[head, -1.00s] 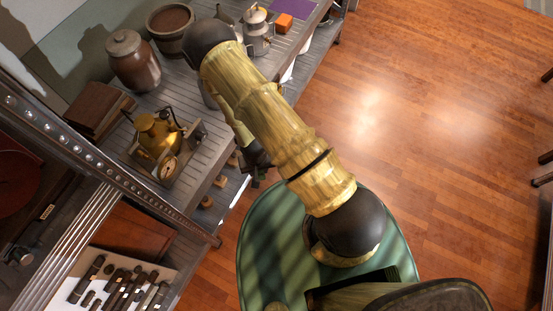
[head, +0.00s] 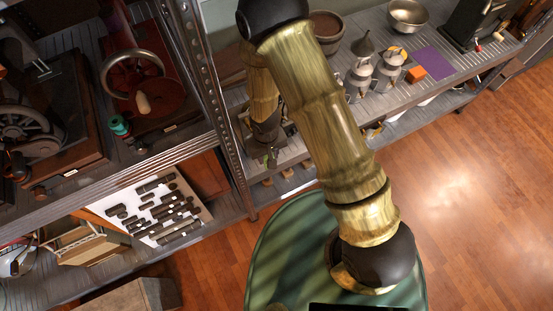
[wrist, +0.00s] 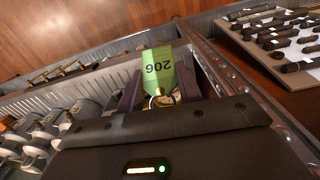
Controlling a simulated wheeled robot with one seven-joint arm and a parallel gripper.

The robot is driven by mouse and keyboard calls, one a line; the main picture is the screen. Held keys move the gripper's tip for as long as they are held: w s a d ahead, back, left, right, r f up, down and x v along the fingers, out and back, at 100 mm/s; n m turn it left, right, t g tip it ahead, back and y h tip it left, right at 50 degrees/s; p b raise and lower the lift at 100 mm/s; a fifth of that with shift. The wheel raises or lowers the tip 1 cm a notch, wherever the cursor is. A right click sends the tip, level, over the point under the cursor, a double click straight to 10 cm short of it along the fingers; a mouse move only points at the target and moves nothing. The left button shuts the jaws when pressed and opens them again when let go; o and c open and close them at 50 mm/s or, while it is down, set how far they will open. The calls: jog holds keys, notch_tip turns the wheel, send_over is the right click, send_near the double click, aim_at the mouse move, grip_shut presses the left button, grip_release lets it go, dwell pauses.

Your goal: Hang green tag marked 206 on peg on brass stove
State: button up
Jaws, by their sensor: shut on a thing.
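The green tag marked 206 (wrist: 158,70) shows in the wrist view, its number upside down, between the two dark fingers of my gripper (wrist: 160,92). The gripper is shut on it. A small gold-coloured piece shows at the tag's near end. In the head view my gripper (head: 270,157) points down over the front part of the metal shelf, below my forearm. The brass stove and its peg cannot be made out in either view now; my arm covers much of that stretch of shelf in the head view.
A perforated metal upright (head: 208,85) stands just left of my gripper. Left of it are a sheet with several dark cylinders (head: 160,210) and a red-based machine (head: 150,95). Right of my arm are metal pots (head: 360,70), an orange block (head: 416,74) and a bowl (head: 408,15).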

jog(key=shift+s+a+r+n, duration=0.2)
jog(key=shift+a+r+n, duration=0.1)
jog(key=shift+a+r, duration=0.4)
jog(key=shift+w, duration=0.1)
jog(key=w+a+f, duration=0.1)
jog(key=w+a, duration=0.3)
jog(key=w, duration=0.2)
jog(key=shift+p, duration=0.3)
dwell(0.7)
dwell(0.5)
jog(key=o, duration=1.1)
